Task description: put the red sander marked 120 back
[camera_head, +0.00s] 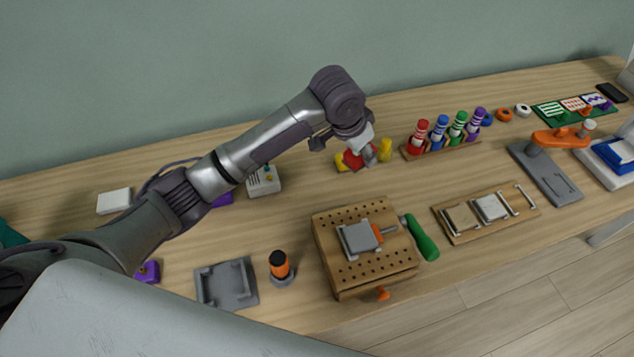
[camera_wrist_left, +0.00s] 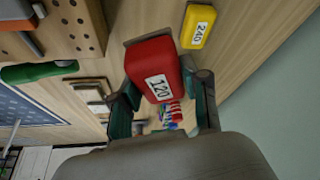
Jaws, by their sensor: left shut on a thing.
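The red sander (camera_wrist_left: 148,60) carries a white label reading 120 in the left wrist view. My left gripper (camera_wrist_left: 163,92) is shut on it, with one finger on each side. In the head view the red sander (camera_head: 352,160) shows partly behind my left gripper (camera_head: 365,152), near the back of the bench. A yellow sander (camera_wrist_left: 205,18) marked 240 stands beside it, and yellow (camera_head: 385,150) shows to its right in the head view. I cannot tell whether the red sander touches the surface under it. My right gripper is not in view.
A rack (camera_head: 445,148) of several coloured bottles stands to the right. A perforated wooden block (camera_head: 335,222) with a grey clamped piece and a green-handled tool (camera_head: 422,238) lie in front. An empty grey tray (camera_head: 205,290) is at the front left.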

